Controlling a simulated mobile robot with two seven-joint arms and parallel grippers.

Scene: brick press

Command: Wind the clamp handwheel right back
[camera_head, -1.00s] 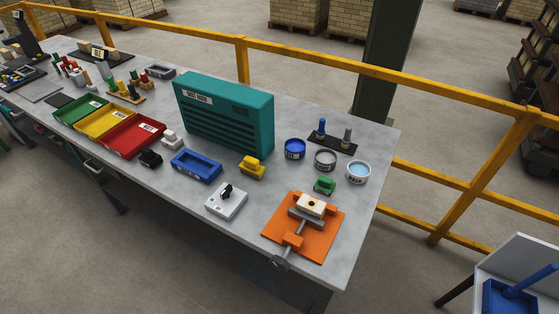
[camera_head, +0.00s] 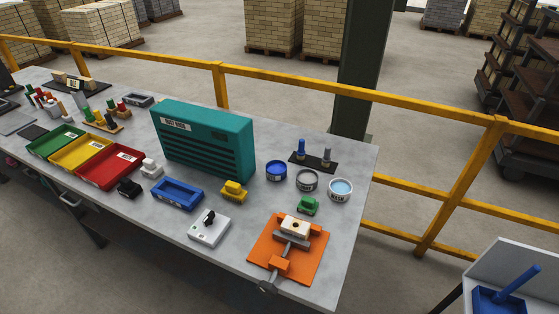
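The clamp is an orange base plate (camera_head: 304,265) near the right front corner of the grey workbench. A grey screw runs from its jaw towards the bench's front edge, ending in a dark grey handwheel (camera_head: 267,286) that overhangs the edge. An orange block (camera_head: 279,264) carries the screw. A pale block with a dark hole (camera_head: 295,227) sits at the grey jaw (camera_head: 291,241); I cannot tell whether the jaw touches it. Neither of my grippers shows in the head view.
Three round tins, one blue (camera_head: 276,170), stand further back. A teal cabinet (camera_head: 204,142) is mid-bench. A yellow railing (camera_head: 440,110) runs behind. Floor in front is clear.

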